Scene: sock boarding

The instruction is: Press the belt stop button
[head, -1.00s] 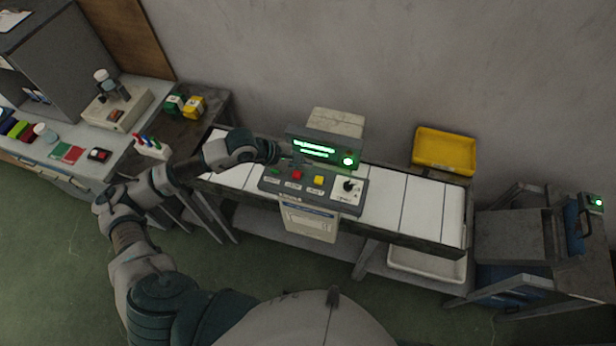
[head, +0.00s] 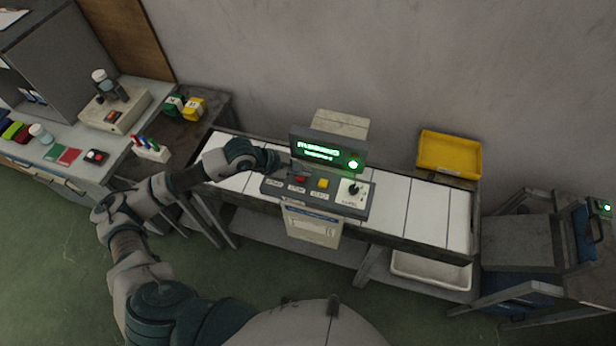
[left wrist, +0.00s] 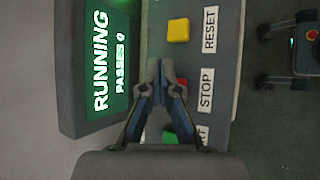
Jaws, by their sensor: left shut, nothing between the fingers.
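The control panel (head: 330,195) stands at the front of the belt. Its red button (head: 300,180), labelled STOP, also shows in the left wrist view (left wrist: 183,83), partly covered by a finger. The yellow RESET button (head: 322,183) is beside it. The green button (left wrist: 169,137) shows between my fingers in the left wrist view and is hidden in the head view. My left gripper (left wrist: 163,68) is shut and empty, over the panel with its tips close beside the red button. I cannot tell whether they touch it. My right gripper is out of view.
The display (head: 325,152) behind the panel reads RUNNING, PASSES 0. The white belt (head: 425,210) runs both ways from the panel. A yellow tray (head: 449,152) is behind it on the right. A bench (head: 90,185) with small items is at left.

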